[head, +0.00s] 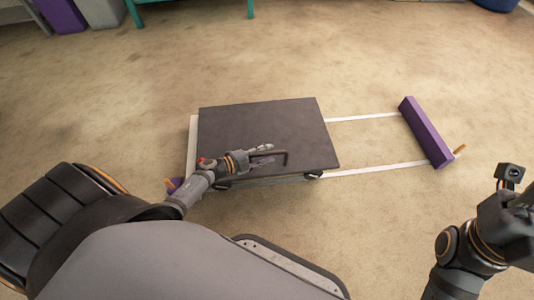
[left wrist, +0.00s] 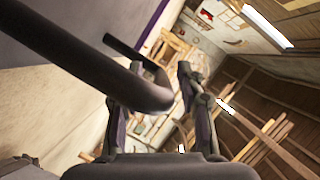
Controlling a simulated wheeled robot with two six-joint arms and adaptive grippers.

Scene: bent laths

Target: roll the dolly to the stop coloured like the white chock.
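The dolly (head: 262,125) is a flat dark platform on small wheels, standing at the left end of a floor track. A dark bent handle (head: 286,158) is on its near side. My left gripper (head: 264,154) is at the handle; in the left wrist view its fingers (left wrist: 155,105) are apart, with the bend of the handle (left wrist: 135,88) between or in front of them. A purple stop (head: 426,132) lies across the track's right end. A white bar (head: 192,145), apparently the other stop, shows beside the dolly's left edge. I cannot make out a white chock. My right gripper (head: 522,198) is partly cut off.
Two white strips (head: 365,118) run along the floor between dolly and purple stop, with clear floor between them. An orange peg (head: 459,151) is by the purple stop. A teal-legged stand (head: 134,14) is at the back.

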